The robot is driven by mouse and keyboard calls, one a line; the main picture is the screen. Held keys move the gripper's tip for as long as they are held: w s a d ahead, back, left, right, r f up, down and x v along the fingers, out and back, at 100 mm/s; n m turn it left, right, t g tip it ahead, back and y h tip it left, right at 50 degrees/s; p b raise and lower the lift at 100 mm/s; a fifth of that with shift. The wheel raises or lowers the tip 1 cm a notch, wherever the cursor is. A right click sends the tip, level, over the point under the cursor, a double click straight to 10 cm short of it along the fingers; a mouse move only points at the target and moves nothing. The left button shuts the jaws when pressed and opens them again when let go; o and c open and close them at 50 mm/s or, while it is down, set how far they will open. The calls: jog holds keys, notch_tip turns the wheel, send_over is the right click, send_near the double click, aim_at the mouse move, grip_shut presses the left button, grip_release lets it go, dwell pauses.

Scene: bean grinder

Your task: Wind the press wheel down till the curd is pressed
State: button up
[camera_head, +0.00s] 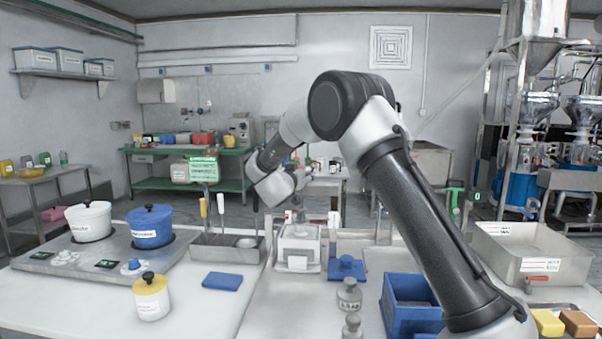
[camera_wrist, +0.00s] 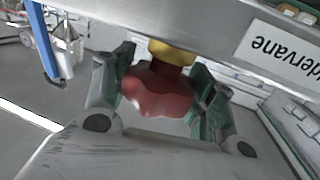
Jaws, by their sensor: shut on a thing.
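A red lobed knob (camera_wrist: 158,92) with a yellow collar (camera_wrist: 172,52) shows in the wrist view and looks like the press wheel. My gripper (camera_wrist: 165,82) has its green-padded fingers on both sides of it, shut on it. A grey metal bar (camera_wrist: 190,28) with a white label runs close above the knob. In the head view my arm reaches over the table toward a white box-like unit (camera_head: 299,246). My fingers and the red knob cannot be made out clearly there. I cannot make out the curd in either view.
A metal rack (camera_head: 228,248) with upright tools and a blue cloth (camera_head: 222,281) are left of the white unit. A blue block (camera_head: 346,267), grey weights (camera_head: 349,295) and a blue bin (camera_head: 408,300) lie right. A metal tray (camera_head: 533,262) is far right; a pot (camera_head: 152,297) stands front left.

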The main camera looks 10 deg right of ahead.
jog(key=shift+m+g+h, duration=1.8)
jog(key=shift+h, duration=0.4)
jog(key=shift+r, duration=0.1)
jog(key=o, duration=1)
jog(key=v, duration=1.2)
jog(key=shift+w+a, duration=0.1)
